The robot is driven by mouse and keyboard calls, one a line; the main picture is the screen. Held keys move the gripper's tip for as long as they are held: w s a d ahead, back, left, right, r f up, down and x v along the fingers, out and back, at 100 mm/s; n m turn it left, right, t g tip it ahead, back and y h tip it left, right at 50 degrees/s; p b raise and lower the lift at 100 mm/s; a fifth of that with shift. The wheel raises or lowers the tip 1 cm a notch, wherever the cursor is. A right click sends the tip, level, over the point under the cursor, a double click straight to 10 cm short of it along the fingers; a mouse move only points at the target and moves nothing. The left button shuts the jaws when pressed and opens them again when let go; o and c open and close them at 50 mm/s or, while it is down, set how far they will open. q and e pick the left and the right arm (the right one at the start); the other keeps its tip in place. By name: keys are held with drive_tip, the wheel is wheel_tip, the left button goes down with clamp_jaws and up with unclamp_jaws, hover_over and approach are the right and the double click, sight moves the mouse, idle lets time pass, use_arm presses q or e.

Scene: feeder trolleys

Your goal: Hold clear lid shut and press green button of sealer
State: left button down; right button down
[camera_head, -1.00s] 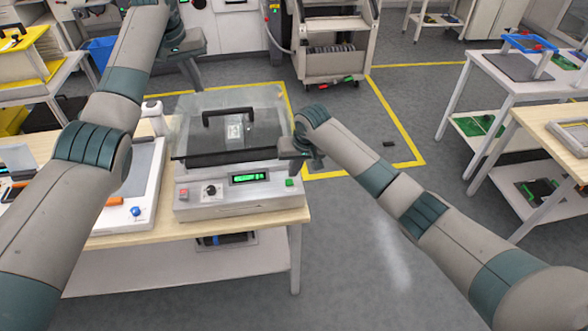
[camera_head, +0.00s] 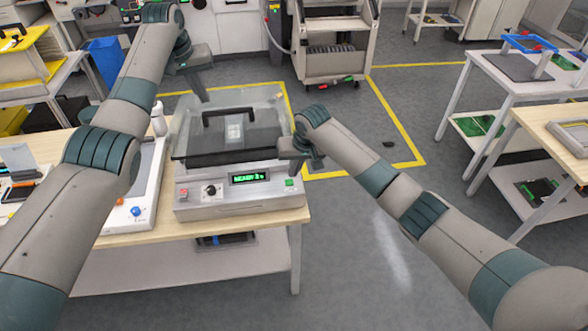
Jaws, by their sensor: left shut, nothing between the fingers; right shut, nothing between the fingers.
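The sealer (camera_head: 240,205) is a grey box on the wooden table, with a lit display (camera_head: 249,178) showing green text too small to read surely. Its clear lid (camera_head: 262,122) with a black handle (camera_head: 228,112) lies over the top and looks down; I cannot tell if it is fully shut. The green button (camera_head: 291,182) is at the right of the front panel. My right gripper (camera_head: 293,170) is shut, pointing down just above the green button; contact is not clear. My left gripper (camera_head: 202,94) is shut and empty, near the lid's back left edge, apparently above it.
Left of the sealer are a white tray device (camera_head: 137,211) with a blue knob and a white bottle (camera_head: 158,121). A red button (camera_head: 183,193) and a black knob (camera_head: 210,190) share the sealer's panel.

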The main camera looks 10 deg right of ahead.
sight(212, 112)
use_arm(q)
drive_tip(key=shift+f, duration=0.1)
drive_tip(key=shift+x, duration=1.1)
drive_tip(key=shift+f, duration=0.2)
drive_tip(key=shift+x, duration=0.8)
drive_tip(key=shift+f, duration=0.15)
drive_tip(key=shift+s+f, duration=0.2)
drive_tip(key=shift+f, duration=0.4)
drive_tip(key=shift+s+f, duration=0.25)
drive_tip(key=shift+f, duration=0.4)
use_arm(e)
drive_tip(key=shift+s+r, duration=0.35)
drive_tip(key=shift+s, duration=0.15)
